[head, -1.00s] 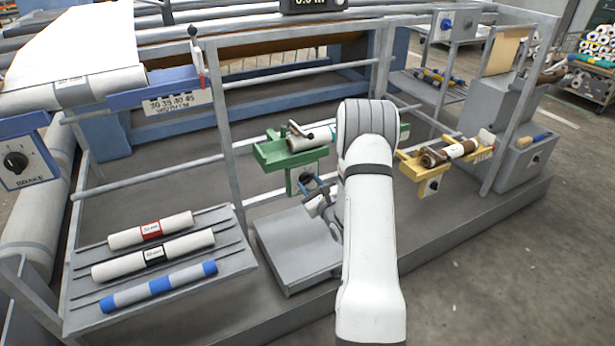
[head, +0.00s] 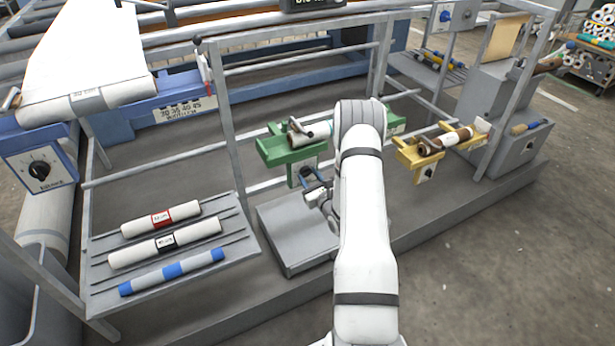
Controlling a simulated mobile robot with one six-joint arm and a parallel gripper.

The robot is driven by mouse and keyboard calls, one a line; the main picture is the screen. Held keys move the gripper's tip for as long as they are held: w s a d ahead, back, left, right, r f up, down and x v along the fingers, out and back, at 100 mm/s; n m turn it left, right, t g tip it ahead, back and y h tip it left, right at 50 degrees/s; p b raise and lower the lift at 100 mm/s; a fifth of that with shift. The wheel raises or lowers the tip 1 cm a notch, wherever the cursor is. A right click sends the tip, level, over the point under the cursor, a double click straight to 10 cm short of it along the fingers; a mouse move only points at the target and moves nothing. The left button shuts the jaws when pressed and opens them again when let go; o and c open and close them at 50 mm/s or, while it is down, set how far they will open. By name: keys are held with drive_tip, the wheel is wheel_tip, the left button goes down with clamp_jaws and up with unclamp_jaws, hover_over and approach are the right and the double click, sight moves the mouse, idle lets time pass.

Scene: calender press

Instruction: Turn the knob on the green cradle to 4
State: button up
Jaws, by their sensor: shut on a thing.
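The green cradle (head: 283,152) hangs in the middle of the frame with a pale roll (head: 320,131) lying in it, partly hidden by my arm. A knob plate (head: 301,167) sits under its front. The number that the knob points to is too small and covered to read.
A yellow cradle (head: 407,156) with its own knob (head: 426,174) is right of my arm. A rack (head: 240,247) with several rolls stands at left, below the blue brake box (head: 42,168). A grey platform (head: 290,252) lies below my gripper.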

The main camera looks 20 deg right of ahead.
drive_tip(key=o, duration=1)
drive_tip(key=s, duration=0.7)
drive_tip(key=shift+s+b, duration=0.35)
drive_tip(key=shift+s, duration=0.05)
drive_tip(key=shift+d, duration=0.1)
